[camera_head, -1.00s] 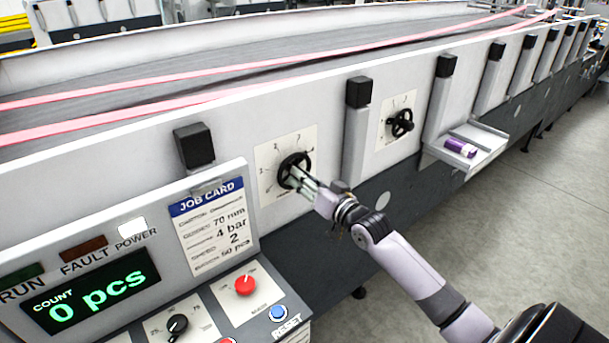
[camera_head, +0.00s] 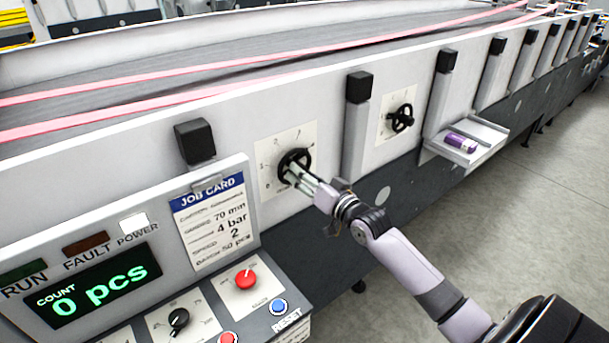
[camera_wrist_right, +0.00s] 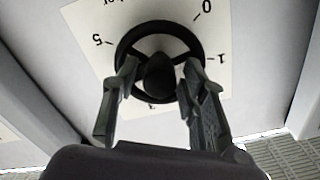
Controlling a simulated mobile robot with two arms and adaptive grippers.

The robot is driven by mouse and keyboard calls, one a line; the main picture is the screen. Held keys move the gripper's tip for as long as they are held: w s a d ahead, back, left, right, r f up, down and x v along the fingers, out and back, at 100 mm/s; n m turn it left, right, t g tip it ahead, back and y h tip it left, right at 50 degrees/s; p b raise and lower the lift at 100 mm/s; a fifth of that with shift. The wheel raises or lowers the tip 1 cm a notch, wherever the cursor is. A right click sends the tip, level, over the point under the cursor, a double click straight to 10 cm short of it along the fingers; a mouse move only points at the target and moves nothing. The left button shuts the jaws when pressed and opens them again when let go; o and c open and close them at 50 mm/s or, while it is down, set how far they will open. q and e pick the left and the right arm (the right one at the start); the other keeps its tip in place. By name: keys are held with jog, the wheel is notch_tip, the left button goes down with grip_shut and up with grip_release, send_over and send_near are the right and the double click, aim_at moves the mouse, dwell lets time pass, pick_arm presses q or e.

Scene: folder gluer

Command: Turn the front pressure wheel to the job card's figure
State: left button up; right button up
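The near black handwheel (camera_head: 294,163) sits on a pale dial plate (camera_head: 270,149) with a number scale on the machine's side; no pointer reading can be made out. In the right wrist view the wheel (camera_wrist_right: 160,28) fills the top middle, with 0, 1 and 5 legible upside down around it. My right gripper (camera_head: 293,172) is at this wheel. Its two fingers (camera_wrist_right: 160,82) stand apart at the rim, either side of the hub, with gaps to the hub. The job card (camera_head: 210,224) shows 70 mm, 4 bar, 2 and 50 pcs. My left gripper is out of view.
A second black handwheel (camera_head: 402,118) is farther along, past a black-capped post (camera_head: 359,87). A small tray (camera_head: 480,142) holds a purple item (camera_head: 460,142). The control panel at lower left has a display (camera_head: 90,284) reading 0 pcs and a red knob (camera_head: 245,279).

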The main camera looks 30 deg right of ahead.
jog(key=shift+o, duration=0.6)
jog(key=shift+r, duration=0.15)
jog(key=s+d, duration=0.1)
jog(key=s, duration=1.1)
